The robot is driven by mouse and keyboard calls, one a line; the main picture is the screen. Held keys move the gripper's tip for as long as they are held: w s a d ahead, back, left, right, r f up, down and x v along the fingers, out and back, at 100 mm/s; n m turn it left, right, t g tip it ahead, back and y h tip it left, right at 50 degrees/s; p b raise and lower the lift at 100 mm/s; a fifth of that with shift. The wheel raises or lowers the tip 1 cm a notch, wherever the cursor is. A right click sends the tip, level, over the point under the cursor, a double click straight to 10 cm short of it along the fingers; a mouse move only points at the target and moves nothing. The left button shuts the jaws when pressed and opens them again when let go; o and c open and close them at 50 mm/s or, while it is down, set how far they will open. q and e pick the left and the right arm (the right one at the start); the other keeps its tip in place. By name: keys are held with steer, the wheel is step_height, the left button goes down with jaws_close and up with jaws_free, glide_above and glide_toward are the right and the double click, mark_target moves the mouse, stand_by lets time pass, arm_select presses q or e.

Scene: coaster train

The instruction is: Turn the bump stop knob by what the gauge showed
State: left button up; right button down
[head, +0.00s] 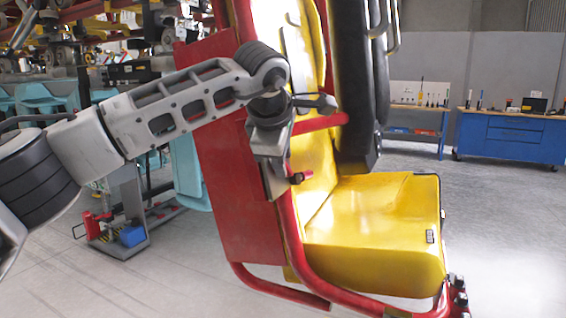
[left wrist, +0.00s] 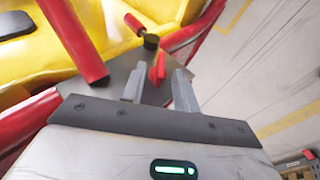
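My left gripper (head: 277,182) hangs beside the red frame of the yellow seat (head: 375,212). In the left wrist view its two fingers (left wrist: 160,88) stand apart. A red fin-like piece (left wrist: 158,68), probably the knob, shows between them, with a gap visible on each side. Just beyond it is a black round piece (left wrist: 150,42) with a red-tipped rod (left wrist: 135,22). In the head view a small dark piece with a red end (head: 306,175) shows just right of the gripper. I cannot make out a gauge. My right gripper is not in view.
Red tubes (left wrist: 75,40) of the seat frame run close to the left gripper. A black padded restraint (head: 357,90) stands above the seat. Blue workbenches (head: 510,138) stand at the back right, with a tool cart (head: 125,215) at the left. Open floor lies to the right.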

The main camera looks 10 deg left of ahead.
arm_select(q)
steer(key=b+v, duration=0.1)
steer(key=v, duration=1.3)
steer(key=shift+r, duration=0.2)
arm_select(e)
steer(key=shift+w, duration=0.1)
arm_select(q)
steer(key=shift+s, duration=0.1)
